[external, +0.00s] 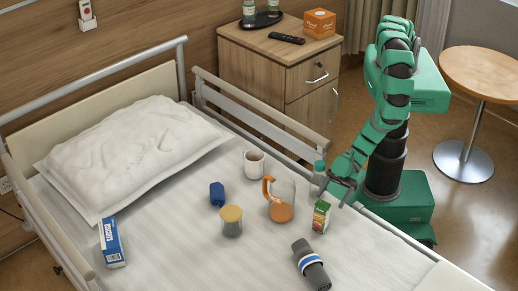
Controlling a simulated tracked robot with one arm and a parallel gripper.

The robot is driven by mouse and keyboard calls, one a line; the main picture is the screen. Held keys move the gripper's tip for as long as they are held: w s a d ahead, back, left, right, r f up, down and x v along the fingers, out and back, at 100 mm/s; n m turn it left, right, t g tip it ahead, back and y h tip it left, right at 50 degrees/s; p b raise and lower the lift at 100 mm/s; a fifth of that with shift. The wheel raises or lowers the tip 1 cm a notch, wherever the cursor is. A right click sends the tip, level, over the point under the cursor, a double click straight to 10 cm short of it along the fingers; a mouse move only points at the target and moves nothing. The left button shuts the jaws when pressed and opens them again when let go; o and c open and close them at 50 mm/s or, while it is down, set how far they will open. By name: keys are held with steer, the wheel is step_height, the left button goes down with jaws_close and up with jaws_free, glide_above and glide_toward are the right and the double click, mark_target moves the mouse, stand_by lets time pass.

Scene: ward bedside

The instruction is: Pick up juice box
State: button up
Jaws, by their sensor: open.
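The juice box (321,216) is a small upright carton, green and white with orange on its front. It stands on the bed sheet at the right side of the bed, near the rail. My gripper (338,185) is above and slightly right of the juice box, apart from it. Its dark fingers are open and hold nothing. The fingers are small in the picture, so their exact height over the carton is hard to judge.
A jug (281,205) with an orange handle stands just left of the juice box. A bottle (319,174) is behind it, close to my gripper. A mug (254,163), a lidded jar (231,222), a blue item (217,195), a grey cylinder (311,265) and a blue-white box (111,243) are also on the bed.

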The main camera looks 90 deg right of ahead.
mark_target(319, 218)
steer(key=shift+b+x, duration=1.55)
steer(key=shift+b, duration=0.05)
steer(key=shift+w+a+f+b, duration=0.15)
steer(key=shift+w+a+b, duration=0.15)
steer(key=shift+a+b, duration=0.15)
steer(key=shift+b+x, duration=0.75)
steer(key=shift+b, duration=0.5)
steer(key=b+x, duration=0.1)
steer(key=b, duration=0.1)
steer(key=b+x, duration=0.2)
steer(key=shift+w+a, duration=0.15)
steer(key=shift+a, duration=0.2)
steer(key=c, duration=1.2)
